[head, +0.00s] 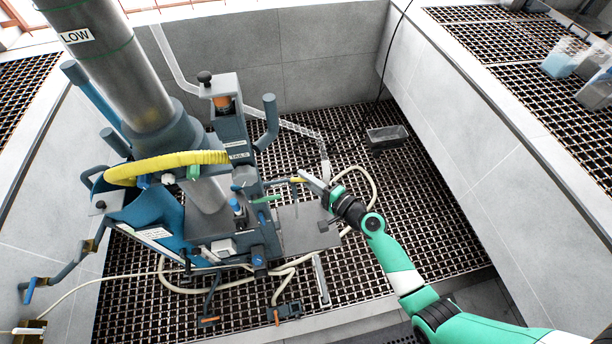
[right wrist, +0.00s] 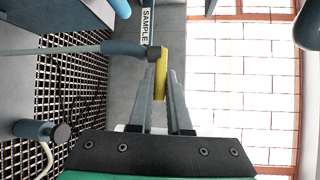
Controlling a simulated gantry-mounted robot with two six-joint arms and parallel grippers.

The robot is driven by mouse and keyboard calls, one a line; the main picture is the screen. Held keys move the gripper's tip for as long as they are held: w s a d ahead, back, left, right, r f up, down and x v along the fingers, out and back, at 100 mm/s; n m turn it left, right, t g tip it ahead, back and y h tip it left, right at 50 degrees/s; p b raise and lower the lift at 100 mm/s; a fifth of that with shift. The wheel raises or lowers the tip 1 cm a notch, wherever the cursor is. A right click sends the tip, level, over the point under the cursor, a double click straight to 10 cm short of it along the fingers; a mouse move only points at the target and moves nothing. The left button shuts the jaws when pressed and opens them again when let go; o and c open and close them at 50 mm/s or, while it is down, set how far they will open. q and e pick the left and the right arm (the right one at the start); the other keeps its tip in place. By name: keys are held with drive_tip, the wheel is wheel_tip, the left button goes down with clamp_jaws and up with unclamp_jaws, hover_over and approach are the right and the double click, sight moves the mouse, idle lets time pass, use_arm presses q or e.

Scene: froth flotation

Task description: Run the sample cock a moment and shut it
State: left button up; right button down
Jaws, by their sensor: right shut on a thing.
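The sample cock's yellow handle (head: 297,180) sticks out from the right side of the blue-grey flotation machine (head: 230,135) in the head view. My right gripper (head: 308,178) reaches it from the lower right. In the right wrist view the two fingers stand on either side of the yellow handle (right wrist: 162,72) and are shut on it. A grey stem (right wrist: 80,49) runs left from the handle. A white SAMPLE label (right wrist: 147,24) shows just above. The cock's outlet and any flow cannot be made out. My left gripper is not in view.
A green-handled lever (head: 267,199) sits close below the gripper, beside a grey plate (head: 308,228). Pale hoses (head: 372,185) loop over the floor. Grating to the right (head: 440,215) is free.

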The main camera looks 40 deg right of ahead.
drive_tip(key=m+h+p, duration=0.1)
drive_tip(key=h+p, duration=0.1)
drive_tip(key=a+m+h+p, duration=0.1)
drive_tip(key=m+h+p, duration=0.1)
drive_tip(key=m+g+h+p, duration=0.1)
drive_tip(key=h+p, duration=0.1)
drive_tip(key=shift+s+a+r+m+p, duration=0.3)
drive_tip(key=shift+s, duration=0.05)
use_arm(q)
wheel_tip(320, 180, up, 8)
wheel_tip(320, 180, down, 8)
drive_tip(key=b, duration=0.7)
use_arm(e)
drive_tip(key=shift+s+a+f+m+g+h, duration=0.1)
drive_tip(key=shift+a+m+g+h, duration=0.3)
drive_tip(key=shift+m+g+h, duration=1.1)
drive_tip(key=shift+s+a+f+m+g+h, duration=0.15)
drive_tip(key=shift+a+m+g+h, duration=0.2)
drive_tip(key=shift+m+g+h, duration=1.05)
drive_tip(key=shift+w+a+f+m+g+h, duration=0.1)
drive_tip(key=shift+a+m+g+h, duration=0.3)
drive_tip(key=shift+m+g+h, duration=1.05)
drive_tip(key=shift+t+h, duration=0.25)
drive_tip(key=shift+t, duration=0.1)
drive_tip(key=c, duration=0.9)
unclamp_jaws()
drive_tip(key=shift+o, duration=0.2)
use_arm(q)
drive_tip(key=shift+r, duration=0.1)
